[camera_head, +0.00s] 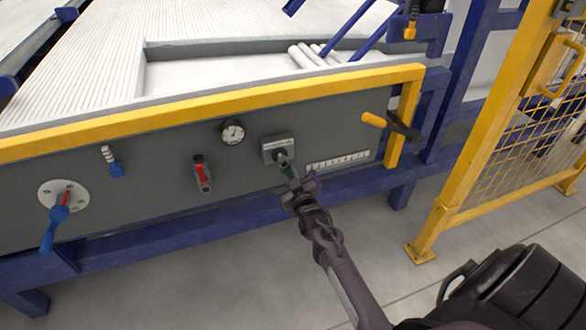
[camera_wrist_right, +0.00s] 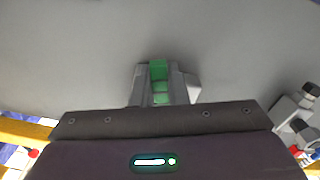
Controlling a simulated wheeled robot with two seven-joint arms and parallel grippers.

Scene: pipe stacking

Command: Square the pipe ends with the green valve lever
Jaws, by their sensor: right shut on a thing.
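The green valve lever (camera_head: 288,172) sticks out from a grey square valve mount (camera_head: 273,146) on the front panel and points down and to the right. My right gripper (camera_head: 299,187) is at the lever's lower end, shut on it. In the right wrist view the green lever (camera_wrist_right: 159,84) shows between the two grey fingers of my right gripper (camera_wrist_right: 160,92). Several white pipes (camera_head: 314,54) lie in the recess on top of the machine. Their ends are partly hidden by blue bars. My left gripper is not in view.
The grey panel (camera_head: 130,200) also carries a blue lever (camera_head: 55,228), a red-handled valve (camera_head: 202,172), a round gauge (camera_head: 232,132) and a yellow-handled crank (camera_head: 375,120). A yellow rail (camera_head: 220,103) runs above it. A yellow mesh fence (camera_head: 480,150) stands at the right. Grey floor lies in front.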

